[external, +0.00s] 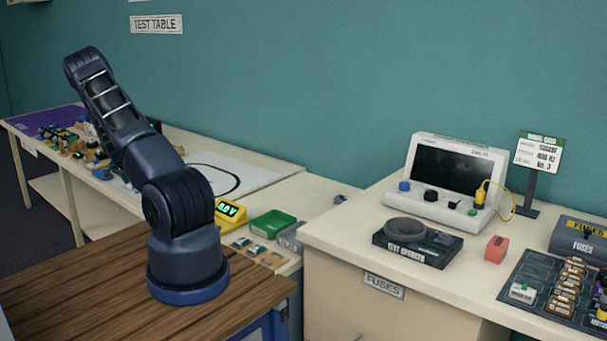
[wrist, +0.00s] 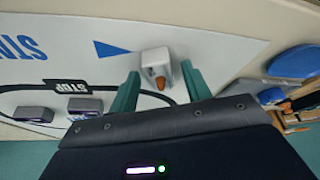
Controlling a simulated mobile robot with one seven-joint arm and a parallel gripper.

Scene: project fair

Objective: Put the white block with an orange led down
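In the wrist view, a white block (wrist: 156,60) with an orange LED (wrist: 160,83) is between the tips of my gripper's two teal fingers (wrist: 160,76). A narrow strip of pale surface shows between the block and the right finger, so the fingers look open around it. The block looks to be at the white printed mat (wrist: 215,52), but its contact with the mat is hard to see. In the external view my arm hides the block and gripper.
In the external view, a green tray (external: 272,224) and yellow meter (external: 229,212) stand at the mat's near end.

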